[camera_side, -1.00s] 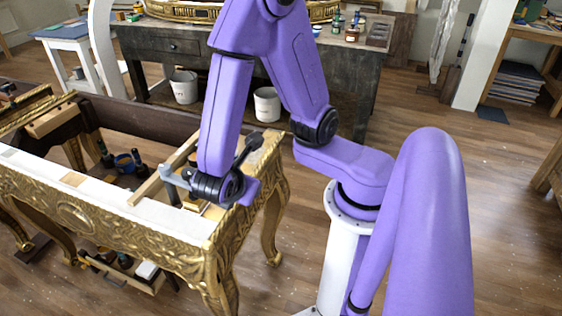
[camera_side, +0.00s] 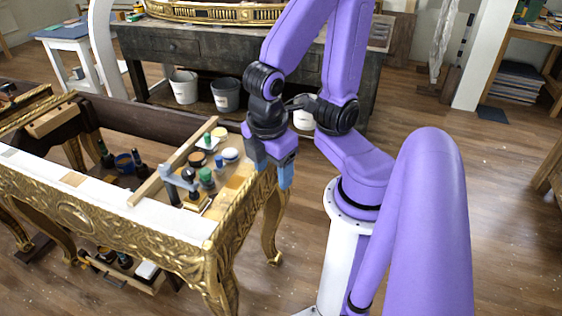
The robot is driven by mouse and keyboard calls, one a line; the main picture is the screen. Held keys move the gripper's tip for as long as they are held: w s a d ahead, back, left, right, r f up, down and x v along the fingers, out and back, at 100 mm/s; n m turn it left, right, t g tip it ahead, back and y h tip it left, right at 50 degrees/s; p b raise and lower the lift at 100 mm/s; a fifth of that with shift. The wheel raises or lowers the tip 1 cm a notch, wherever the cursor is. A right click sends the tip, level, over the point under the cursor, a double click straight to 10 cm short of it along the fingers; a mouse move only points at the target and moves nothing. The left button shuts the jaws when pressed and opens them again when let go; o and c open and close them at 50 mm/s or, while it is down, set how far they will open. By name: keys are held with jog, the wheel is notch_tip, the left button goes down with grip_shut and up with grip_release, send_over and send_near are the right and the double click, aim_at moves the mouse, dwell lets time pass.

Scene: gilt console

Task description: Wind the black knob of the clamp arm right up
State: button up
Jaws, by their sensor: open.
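The clamp arm (camera_side: 181,184) is a small grey piece at the right end of the gilt console (camera_side: 120,218), beside a wooden rail. Dark parts show at its top and below it, but they are too small to tell which is the black knob or how far it is wound. My gripper (camera_side: 271,172) is to the right of the clamp arm, by the console's right end, with its blue-tipped fingers pointing down. It is open and apart from the clamp arm. Nothing shows between the fingers.
Small jars and bottles, one a green-capped bottle (camera_side: 206,178), stand between the clamp arm and my gripper. A wooden rail (camera_side: 172,165) runs just behind the clamp arm. A dark workbench (camera_side: 190,50) stands behind, with buckets (camera_side: 225,95) below it.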

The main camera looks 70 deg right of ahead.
jog(key=shift+s+r+m+y, duration=0.4)
jog(key=shift+s+r+y, duration=0.5)
jog(key=shift+y, duration=0.1)
